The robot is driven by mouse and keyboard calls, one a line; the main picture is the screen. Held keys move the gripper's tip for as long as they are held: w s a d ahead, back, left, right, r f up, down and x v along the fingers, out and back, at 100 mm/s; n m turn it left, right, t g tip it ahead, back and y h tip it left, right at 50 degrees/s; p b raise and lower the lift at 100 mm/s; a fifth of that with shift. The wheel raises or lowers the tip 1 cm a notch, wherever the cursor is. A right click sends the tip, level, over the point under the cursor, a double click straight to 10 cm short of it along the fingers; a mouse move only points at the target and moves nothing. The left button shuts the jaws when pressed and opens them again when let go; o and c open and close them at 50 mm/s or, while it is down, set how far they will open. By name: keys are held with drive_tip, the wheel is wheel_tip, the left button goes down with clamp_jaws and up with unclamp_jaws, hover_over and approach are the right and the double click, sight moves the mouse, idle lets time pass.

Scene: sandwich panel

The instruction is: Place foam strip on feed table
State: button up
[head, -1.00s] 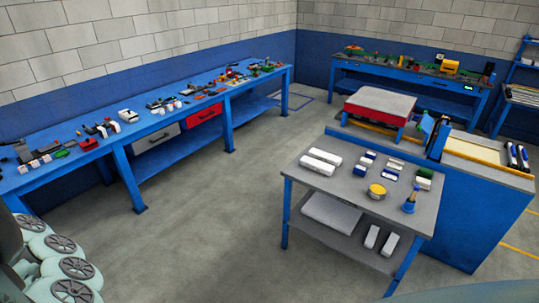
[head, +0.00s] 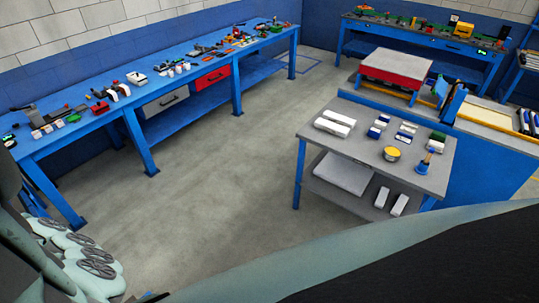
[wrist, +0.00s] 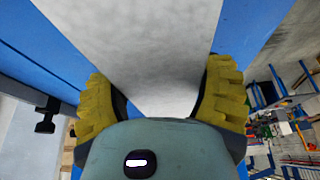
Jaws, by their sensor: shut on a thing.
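In the wrist view, my gripper (wrist: 164,82) has its two yellow ribbed fingers shut on a pale grey-white strip (wrist: 140,28). I take it to be the foam strip. It runs up out of the picture, so its far end is hidden. In the head view, neither the gripper nor the held strip shows. No surface is marked as the feed table, so I cannot tell which one it is. A low red-edged table with a pale top (head: 398,63) stands at the back right, beside a blue bench with a grey top (head: 480,121).
A grey two-tier table (head: 350,148) carries white blocks (head: 338,121), a yellow tin (head: 391,153) and a brush in a blue holder (head: 427,160). A long blue workbench (head: 90,128) with tools lines the left wall. The floor (head: 215,190) between them is clear.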

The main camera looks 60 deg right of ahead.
drive_tip(key=shift+s+a+f+p, duration=0.1)
drive_tip(key=shift+a+f+p, duration=0.05)
drive_tip(key=shift+f+p, duration=1.25)
drive_tip(key=shift+f, duration=0.25)
drive_tip(key=o, duration=1.2)
